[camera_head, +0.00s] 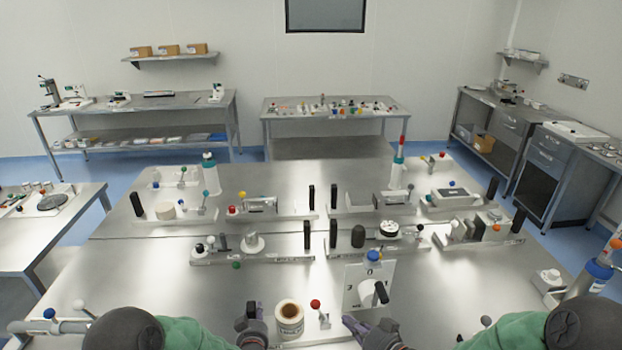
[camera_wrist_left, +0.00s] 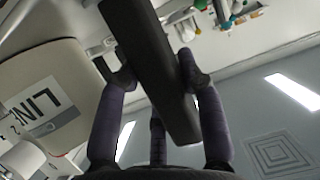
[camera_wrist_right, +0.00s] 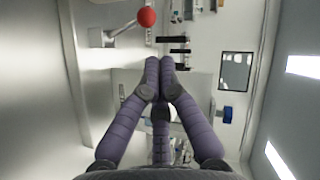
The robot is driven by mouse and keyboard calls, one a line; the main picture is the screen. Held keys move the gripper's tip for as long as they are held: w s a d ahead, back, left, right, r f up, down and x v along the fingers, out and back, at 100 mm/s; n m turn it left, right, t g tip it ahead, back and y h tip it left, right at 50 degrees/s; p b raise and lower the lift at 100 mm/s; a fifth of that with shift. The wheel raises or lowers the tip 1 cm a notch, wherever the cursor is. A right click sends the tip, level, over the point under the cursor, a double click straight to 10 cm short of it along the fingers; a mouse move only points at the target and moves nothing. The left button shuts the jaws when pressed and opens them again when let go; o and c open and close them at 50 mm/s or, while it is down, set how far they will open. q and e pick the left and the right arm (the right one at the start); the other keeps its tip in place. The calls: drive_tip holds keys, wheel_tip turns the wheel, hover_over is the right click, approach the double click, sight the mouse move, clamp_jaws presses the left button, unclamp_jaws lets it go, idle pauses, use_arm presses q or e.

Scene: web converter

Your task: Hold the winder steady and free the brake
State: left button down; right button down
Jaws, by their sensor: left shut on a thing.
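The winder is a base at the front of the table with a cream labelled roll (camera_head: 289,319) and an upright black handle (camera_head: 251,310). The left wrist view shows the handle (camera_wrist_left: 150,65) and the roll (camera_wrist_left: 45,95) large. My left gripper (camera_head: 254,325) is shut on the black handle. The brake lever with a red ball (camera_head: 315,304) stands just right of the roll. In the right wrist view the red ball (camera_wrist_right: 146,17) sits on a metal rod, beyond the fingertips. My right gripper (camera_head: 347,320) is right of the lever, apart from it, fingertips together and empty.
A white panel (camera_head: 352,292) with a black handle and blue knob stands behind my right gripper. Several similar units with black posts and coloured knobs line the table behind. A blue-labelled bottle (camera_head: 597,275) stands at the right. Bare steel lies left of the winder.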

use_arm(q)
drive_tip(key=shift+s+f, duration=0.4)
drive_tip(key=c, duration=1)
unclamp_jaws()
drive_tip(key=shift+o, duration=1.4)
drive_tip(key=shift+w+r, duration=0.25)
drive_tip(key=shift+r, duration=0.05)
drive_tip(key=v, duration=1.2)
